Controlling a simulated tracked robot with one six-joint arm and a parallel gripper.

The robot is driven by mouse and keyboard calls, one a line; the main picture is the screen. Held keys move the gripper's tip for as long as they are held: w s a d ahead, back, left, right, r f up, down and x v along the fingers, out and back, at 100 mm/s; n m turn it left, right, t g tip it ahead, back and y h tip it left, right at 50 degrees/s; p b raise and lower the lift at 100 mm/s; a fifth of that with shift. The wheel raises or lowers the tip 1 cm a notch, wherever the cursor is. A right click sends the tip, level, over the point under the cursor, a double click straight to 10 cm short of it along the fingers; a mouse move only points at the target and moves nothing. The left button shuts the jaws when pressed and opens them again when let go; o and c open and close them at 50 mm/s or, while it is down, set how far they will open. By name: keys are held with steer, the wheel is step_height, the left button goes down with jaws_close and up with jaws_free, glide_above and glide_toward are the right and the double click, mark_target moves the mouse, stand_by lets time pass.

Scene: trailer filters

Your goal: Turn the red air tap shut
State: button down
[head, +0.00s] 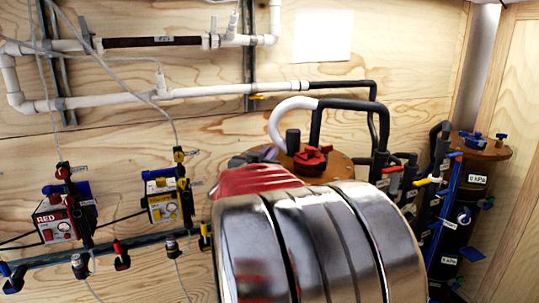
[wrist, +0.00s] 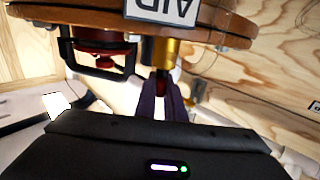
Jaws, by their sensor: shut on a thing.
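In the wrist view, my gripper (wrist: 163,82) has its two dark fingers closed on a small dark red part, which looks like the handle of the red air tap (wrist: 162,80). The part sits at the end of a brass fitting (wrist: 160,52) under a brown round flange (wrist: 215,18). An AIR label (wrist: 162,10) is on the flange edge. The fingers hide most of the handle, so I cannot tell its angle. In the head view my large metallic arm hides the gripper and the tap; the brown flange (head: 335,165) shows behind it.
A black bracket around a red fitting (wrist: 97,55) is close left of the fingers in the wrist view. In the head view, a red knob (head: 312,158) and black hoses (head: 372,110) rise by the flange. A second tank (head: 452,220) stands right; red and yellow units hang left.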

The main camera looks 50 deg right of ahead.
steer(key=shift+m+g, duration=0.4)
steer(key=shift+g, duration=0.2)
steer(key=m+g, duration=0.1)
steer(key=g, duration=0.1)
steer(key=m+g+h, duration=0.1)
steer(key=m+g, duration=0.1)
steer(key=g, duration=0.1)
steer(key=shift+w+m+g, duration=0.15)
steer(key=shift+m+g, duration=0.15)
steer(key=shift+r+m+g+y, duration=0.1)
steer(key=shift+m+g+y, duration=0.3)
steer(key=shift+m+g, duration=1)
steer(key=shift+m+g+y, duration=0.4)
steer(key=shift+m+g, duration=0.4)
steer(key=shift+g, duration=1.1)
steer(key=c, duration=1.8)
jaws_free()
steer(key=shift+c, duration=0.2)
steer(key=v, duration=1.3)
steer(key=shift+w+a, duration=0.25)
